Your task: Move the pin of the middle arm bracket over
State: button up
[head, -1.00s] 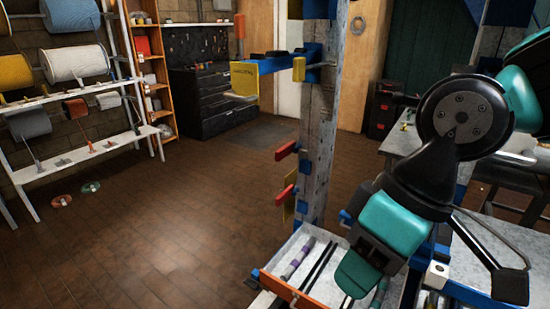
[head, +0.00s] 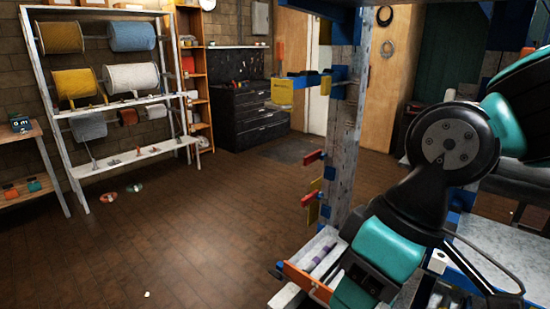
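A grey mast (head: 347,140) stands right of the middle in the head view. A blue arm bracket (head: 318,76) reaches left from its upper part, with a yellow plate (head: 282,92) at its outer end. An upright orange piece (head: 281,50) shows above that end; I cannot tell whether it is a pin. Lower on the mast are two red pieces (head: 313,157) with yellow and blue parts beside them. I cannot tell which bracket is the middle one. My teal and black arm fills the right side, folded downward. My gripper does not show.
A drawer tray (head: 325,253) with an orange front and rods lies below the mast, close to my arm. A spool rack (head: 70,130) stands at the left and a black drawer cabinet (head: 245,112) at the back. The wooden floor (head: 190,220) between is mostly clear.

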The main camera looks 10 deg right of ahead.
aim_at(308, 159)
jog(key=u, duration=0.7)
jog(key=i, duration=0.7)
jog(key=u, duration=0.65)
jog(key=i, duration=0.7)
jog(key=z, duration=0.7)
jog(key=i, duration=0.9)
jog(key=z, duration=0.8)
